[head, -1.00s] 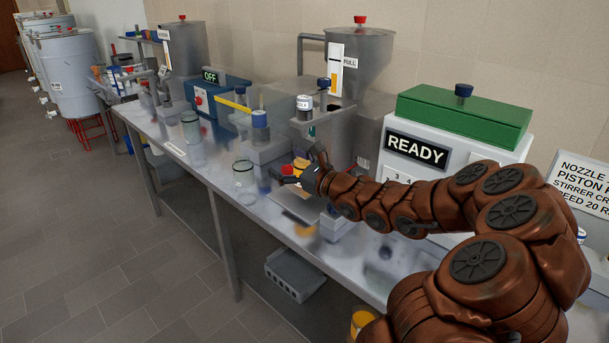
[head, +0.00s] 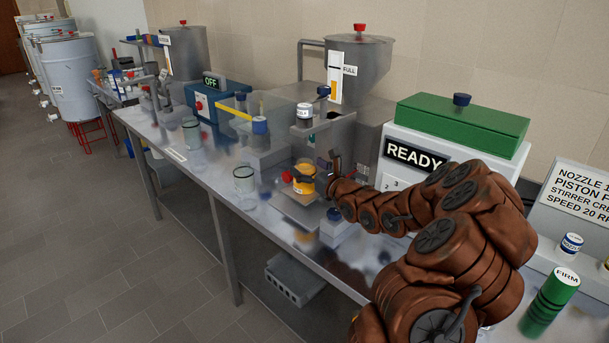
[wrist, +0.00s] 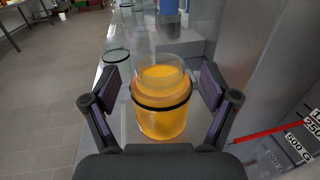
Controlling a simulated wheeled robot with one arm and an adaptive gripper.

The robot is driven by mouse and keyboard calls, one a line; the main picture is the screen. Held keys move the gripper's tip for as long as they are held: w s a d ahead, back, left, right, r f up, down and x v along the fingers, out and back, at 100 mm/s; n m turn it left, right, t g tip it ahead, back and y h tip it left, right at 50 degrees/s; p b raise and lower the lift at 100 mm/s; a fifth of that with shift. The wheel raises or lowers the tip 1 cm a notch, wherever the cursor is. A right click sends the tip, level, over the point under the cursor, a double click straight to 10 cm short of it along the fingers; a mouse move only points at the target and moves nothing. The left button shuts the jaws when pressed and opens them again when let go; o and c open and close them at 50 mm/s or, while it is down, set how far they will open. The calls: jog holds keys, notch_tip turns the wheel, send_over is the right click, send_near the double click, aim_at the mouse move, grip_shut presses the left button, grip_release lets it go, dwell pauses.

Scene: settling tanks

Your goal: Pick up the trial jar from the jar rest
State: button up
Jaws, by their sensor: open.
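A clear glass jar with orange contents and a dark band (head: 303,181) stands upright on a grey plate (head: 301,209) on the bench; I take it as the trial jar on its rest. In the wrist view the jar (wrist: 161,112) is centred between the two fingers of my gripper (wrist: 161,88). The fingers are open, one at each side, with a visible gap to the glass. In the head view my gripper (head: 334,172) is at the right side of the jar. The jar's base is partly hidden in the wrist view.
An empty glass jar (head: 244,181) stands to the left. A grey hopper machine (head: 358,75) rises behind, and the READY box (head: 415,152) is at the right. A scale with a red pointer (wrist: 268,131) is close to the right finger. The bench front edge is near.

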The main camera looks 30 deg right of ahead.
jog(key=shift+w, duration=1)
jog(key=shift+c, duration=0.4)
jog(key=c, duration=0.8)
jog(key=shift+a+f, duration=0.1)
jog(key=shift+f, duration=0.05)
jog(key=c, duration=0.6)
